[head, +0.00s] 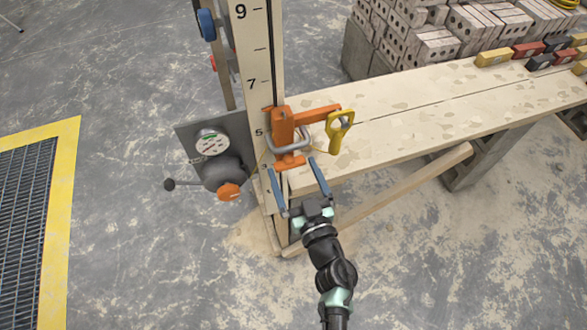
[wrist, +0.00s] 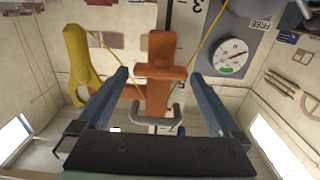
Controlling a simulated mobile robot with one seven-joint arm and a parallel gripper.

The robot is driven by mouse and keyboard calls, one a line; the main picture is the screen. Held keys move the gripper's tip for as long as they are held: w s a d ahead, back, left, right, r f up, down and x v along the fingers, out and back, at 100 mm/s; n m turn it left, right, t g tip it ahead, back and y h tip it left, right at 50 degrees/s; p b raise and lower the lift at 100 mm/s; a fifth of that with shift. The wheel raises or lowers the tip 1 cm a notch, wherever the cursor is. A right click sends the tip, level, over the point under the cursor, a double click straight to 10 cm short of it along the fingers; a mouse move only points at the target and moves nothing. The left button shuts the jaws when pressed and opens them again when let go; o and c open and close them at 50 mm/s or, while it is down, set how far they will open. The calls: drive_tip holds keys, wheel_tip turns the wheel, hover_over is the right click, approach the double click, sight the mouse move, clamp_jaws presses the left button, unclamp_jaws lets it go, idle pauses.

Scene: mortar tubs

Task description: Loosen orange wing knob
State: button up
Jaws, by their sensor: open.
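An orange fitting (head: 283,128) with a sideways arm sits low on the upright numbered post (head: 258,70). A grey U-shaped bar (head: 304,140) is in front of it. In the wrist view, the orange fitting (wrist: 159,88) stands between my fingers, with the grey bar (wrist: 176,111) below it. A smaller orange knob (head: 229,191) is on the grey gauge unit (head: 222,168), left of the post. Which orange part is the wing knob is unclear. My gripper (head: 292,166) is open and empty, just in front of the fitting; its fingers (wrist: 158,75) show no clear contact.
A yellow handle (head: 340,128) hangs at the orange arm's right end. The plank bench (head: 420,105) extends right, with a slanted brace below. A blue knob (head: 206,25) is on the post's upper left. A yellow-edged floor grate (head: 70,150) lies left; open floor is between.

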drive_tip(key=shift+w+a, duration=0.15)
drive_tip(key=shift+w, duration=0.1)
drive_tip(key=c, duration=1.1)
